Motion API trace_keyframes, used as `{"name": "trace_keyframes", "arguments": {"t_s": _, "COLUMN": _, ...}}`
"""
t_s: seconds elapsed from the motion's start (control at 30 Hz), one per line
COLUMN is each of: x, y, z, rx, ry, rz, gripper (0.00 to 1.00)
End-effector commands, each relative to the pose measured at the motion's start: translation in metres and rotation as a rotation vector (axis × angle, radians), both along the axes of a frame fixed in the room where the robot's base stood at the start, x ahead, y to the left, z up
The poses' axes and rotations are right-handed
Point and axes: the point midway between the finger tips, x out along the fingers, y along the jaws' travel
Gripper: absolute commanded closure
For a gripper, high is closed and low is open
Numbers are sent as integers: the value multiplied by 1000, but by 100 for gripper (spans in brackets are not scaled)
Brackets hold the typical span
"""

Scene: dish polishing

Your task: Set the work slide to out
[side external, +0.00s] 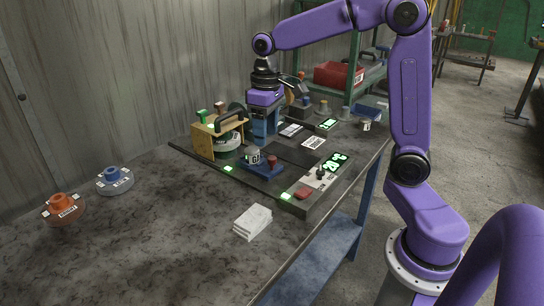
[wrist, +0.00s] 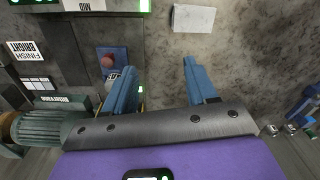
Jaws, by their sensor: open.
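The work slide appears to be the blue plate (side external: 262,170) with a red knob (side external: 272,161) and a small grey labelled cup (side external: 253,156), on the dark station base in the side external view. In the wrist view the blue plate (wrist: 101,50) and its knob (wrist: 108,62) lie left of my left finger, which partly covers the cup. My gripper (side external: 262,136) points down behind the slide in the side view, blue fingers apart. In the wrist view my gripper (wrist: 160,67) is open, with nothing between its fingertips. The knob is outside the fingers.
A wooden-sided unit (side external: 203,142) with a green-and-white wheel stands left of my gripper. A control panel (side external: 318,180) with lit green displays lies at right. A white cloth stack (side external: 252,222), an orange flanged part (side external: 63,206) and a blue one (side external: 114,180) lie on the bench. The front bench is mostly clear.

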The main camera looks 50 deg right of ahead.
Motion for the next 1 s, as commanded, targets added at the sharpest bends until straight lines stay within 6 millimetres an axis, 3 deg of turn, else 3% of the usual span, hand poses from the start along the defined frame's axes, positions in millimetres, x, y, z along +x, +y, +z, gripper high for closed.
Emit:
{"name": "trace_keyframes", "arguments": {"t_s": 0.1, "x": 34, "y": -41, "z": 3, "rx": 2, "ry": 5, "rz": -143, "gripper": 43}}
{"name": "trace_keyframes", "arguments": {"t_s": 0.2, "x": 52, "y": -74, "z": 6, "rx": 5, "ry": 7, "rz": -242, "gripper": 43}}
{"name": "trace_keyframes", "arguments": {"t_s": 0.4, "x": 70, "y": -117, "z": 8, "rx": 9, "ry": 10, "rz": -362, "gripper": 43}}
{"name": "trace_keyframes", "arguments": {"t_s": 0.67, "x": 72, "y": -126, "z": -4, "rx": 9, "ry": 12, "rz": -386, "gripper": 43}}
{"name": "trace_keyframes", "arguments": {"t_s": 1.0, "x": 71, "y": -123, "z": -65, "rx": 9, "ry": 14, "rz": -384, "gripper": 43}}
